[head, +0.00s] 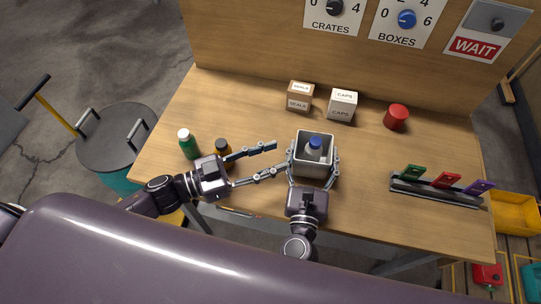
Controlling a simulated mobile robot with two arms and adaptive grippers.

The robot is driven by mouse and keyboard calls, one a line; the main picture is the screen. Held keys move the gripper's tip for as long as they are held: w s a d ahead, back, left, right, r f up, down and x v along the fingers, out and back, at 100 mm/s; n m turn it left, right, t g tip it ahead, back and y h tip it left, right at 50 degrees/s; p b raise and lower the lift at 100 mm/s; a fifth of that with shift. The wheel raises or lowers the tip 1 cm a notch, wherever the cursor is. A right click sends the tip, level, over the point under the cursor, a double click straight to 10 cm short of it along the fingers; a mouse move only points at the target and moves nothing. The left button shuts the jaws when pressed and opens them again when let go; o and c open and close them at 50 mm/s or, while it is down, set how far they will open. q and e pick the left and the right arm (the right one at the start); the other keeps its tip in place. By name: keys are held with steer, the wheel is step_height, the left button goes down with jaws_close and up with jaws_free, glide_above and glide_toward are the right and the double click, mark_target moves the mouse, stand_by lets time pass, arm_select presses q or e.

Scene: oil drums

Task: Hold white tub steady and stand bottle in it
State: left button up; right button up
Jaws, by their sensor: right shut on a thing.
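The white tub (301,140) stands on the workbench, open at the top, its inside looking grey. A bottle (313,153) with a blue cap is inside the tub, roughly upright; its base is hidden, so I cannot tell whether it leans. My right gripper (313,163) comes from the front, its fingers on the tub's left and right sides, shut on it. My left gripper (277,158) is open and empty, its fingers spread apart and pointing at the tub's left side. The tip of its nearer finger is close to the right gripper's left finger.
Behind the tub are a seals box (299,97), a caps box (342,106) and a red can (396,117). A rack (435,190) with coloured tags lies right.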

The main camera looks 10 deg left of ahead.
steer(key=o, duration=1.3)
steer(key=s, duration=1.2)
steer(key=shift+d, duration=0.4)
arm_select(q)
steer(key=shift+s, duration=0.1)
arm_select(e)
steer(key=shift+s, duration=0.1)
